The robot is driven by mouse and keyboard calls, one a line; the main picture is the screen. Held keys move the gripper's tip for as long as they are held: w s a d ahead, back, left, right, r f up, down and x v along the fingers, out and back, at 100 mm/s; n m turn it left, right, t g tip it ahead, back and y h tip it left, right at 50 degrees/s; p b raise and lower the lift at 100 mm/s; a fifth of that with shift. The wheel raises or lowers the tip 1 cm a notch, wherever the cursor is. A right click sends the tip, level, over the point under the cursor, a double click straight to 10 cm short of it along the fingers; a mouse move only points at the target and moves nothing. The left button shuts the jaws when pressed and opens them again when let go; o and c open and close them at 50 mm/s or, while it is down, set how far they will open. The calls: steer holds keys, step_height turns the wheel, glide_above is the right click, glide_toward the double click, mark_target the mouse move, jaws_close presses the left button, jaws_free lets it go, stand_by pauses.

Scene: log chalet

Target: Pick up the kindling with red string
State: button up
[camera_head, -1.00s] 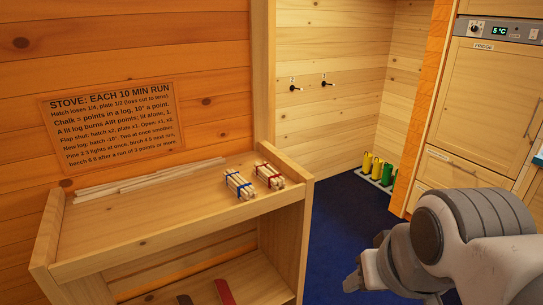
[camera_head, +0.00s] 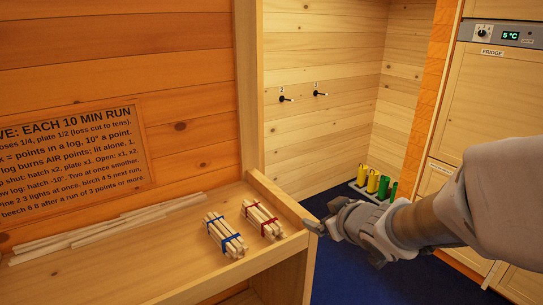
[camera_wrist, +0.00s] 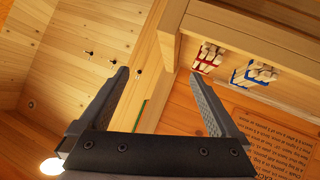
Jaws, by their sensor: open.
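The kindling bundle with red string (camera_head: 263,221) lies on the wooden shelf top (camera_head: 130,262), near its right end. A similar bundle with blue string (camera_head: 225,235) lies just left of it. My gripper (camera_head: 318,226) is right of the red-string bundle, just past the shelf's raised right edge, and apart from it. In the wrist view my gripper (camera_wrist: 160,95) has its two fingers spread with nothing between them. There the red-string bundle (camera_wrist: 208,58) and the blue-string bundle (camera_wrist: 254,74) show beyond the right finger, at the upper right.
The shelf's raised right rim (camera_head: 283,205) stands between my gripper and the bundles. Loose thin sticks (camera_head: 100,226) lie along the back of the shelf. A wall sign (camera_head: 70,160) hangs above. Yellow and green items (camera_head: 373,182) stand on the blue floor behind.

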steer(key=a+f+y, duration=0.2)
steer(key=a+y, duration=0.2)
steer(key=y+b, duration=0.1)
steer(key=b, duration=0.2)
glide_toward(261, 212)
steer(key=shift+g, duration=0.3)
steer(key=x, duration=0.5)
steer(key=shift+w+d, duration=0.1)
steer(key=shift+w, duration=0.2)
steer(key=x, duration=0.5)
steer(key=shift+a, duration=0.2)
steer(key=shift+s, duration=0.1)
steer(key=c, duration=1.4)
steer(key=shift+c, duration=0.6)
steer(key=shift+r, duration=0.15)
